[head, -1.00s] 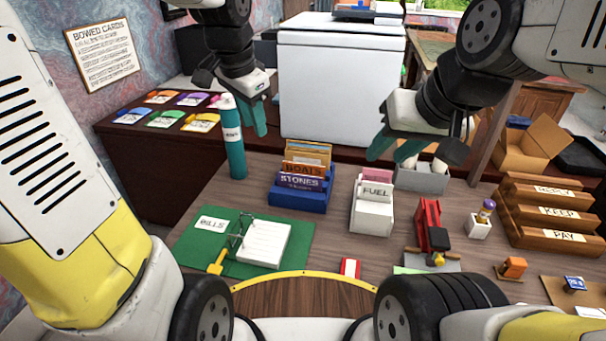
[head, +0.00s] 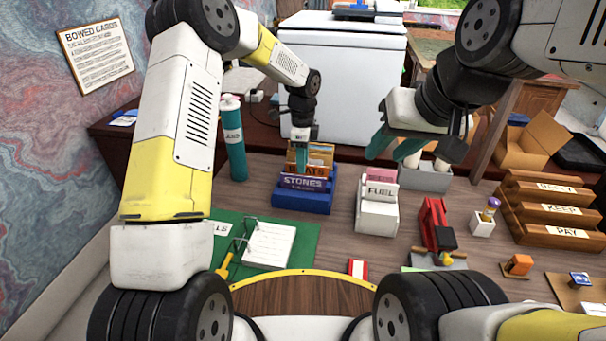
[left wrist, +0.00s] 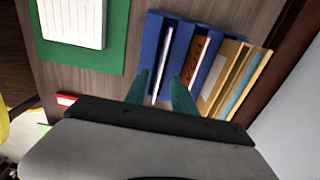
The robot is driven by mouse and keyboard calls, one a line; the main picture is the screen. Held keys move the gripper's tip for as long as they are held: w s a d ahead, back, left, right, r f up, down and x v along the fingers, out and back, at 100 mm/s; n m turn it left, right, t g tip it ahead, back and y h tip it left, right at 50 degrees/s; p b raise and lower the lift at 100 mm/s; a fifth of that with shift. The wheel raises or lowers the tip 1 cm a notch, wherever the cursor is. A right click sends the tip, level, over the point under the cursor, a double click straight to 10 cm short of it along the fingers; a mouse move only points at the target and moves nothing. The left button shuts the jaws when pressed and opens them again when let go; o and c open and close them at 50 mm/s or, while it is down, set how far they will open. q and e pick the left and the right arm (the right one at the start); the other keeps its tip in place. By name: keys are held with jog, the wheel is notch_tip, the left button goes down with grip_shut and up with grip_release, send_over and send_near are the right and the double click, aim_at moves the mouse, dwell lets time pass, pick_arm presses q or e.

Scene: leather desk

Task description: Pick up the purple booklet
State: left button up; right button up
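The purple booklet (head: 303,182), labelled STONES, stands in the front slot of a blue holder (head: 302,203). In the left wrist view the booklet (left wrist: 161,66) shows as a thin upright edge between the holder's blue walls. My left gripper (head: 301,165) is above the holder, pointing down. In the left wrist view its two green fingers (left wrist: 159,84) are apart, with the booklet's edge in line with the gap; I cannot tell if they touch it. My right gripper (head: 388,152) hangs open and empty behind the FUEL holder.
An orange booklet (head: 320,163) and tan ones stand behind the purple one. The white FUEL holder (head: 377,215) is to the right, a teal bottle (head: 234,140) to the left. A green mat (head: 305,240) with a notepad lies in front. A white chest (head: 345,80) stands behind.

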aim_at(303, 177)
pick_arm(q)
notch_tip(303, 177, down, 6)
jog(key=shift+w+f, duration=0.1)
jog(key=shift+f, duration=0.15)
grip_shut()
